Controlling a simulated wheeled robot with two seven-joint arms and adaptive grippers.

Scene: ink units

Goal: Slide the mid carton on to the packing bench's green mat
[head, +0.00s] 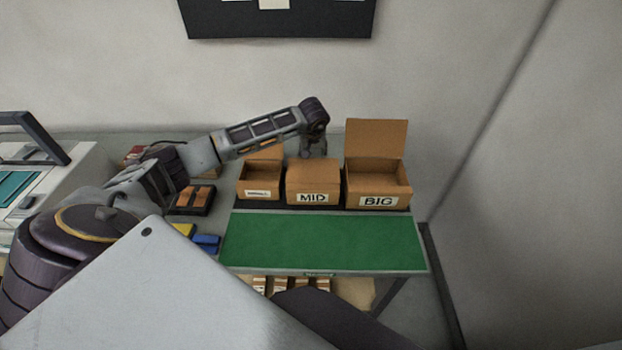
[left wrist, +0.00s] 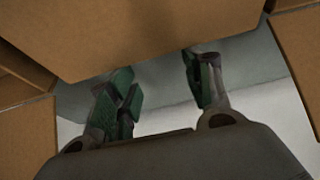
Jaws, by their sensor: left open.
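The mid carton (head: 312,181), brown with a MID label on its front, stands between two other cartons, just behind the green mat (head: 322,241) on the packing bench. Its top looks covered by a brown panel. My left gripper (head: 314,150) is behind and above the mid carton's back edge, pointing down. In the left wrist view the gripper (left wrist: 163,92) is open and empty, its green-padded fingers apart below a brown carton panel (left wrist: 140,30), which seems to be the mid carton. I cannot tell whether they touch. My right gripper is out of view.
The big carton (head: 378,187) stands open close on the right, its flap raised. A smaller open carton (head: 260,182) stands close on the left. Blue and yellow items (head: 205,243) lie left of the mat. The mat is bare. The wall (head: 440,80) rises behind.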

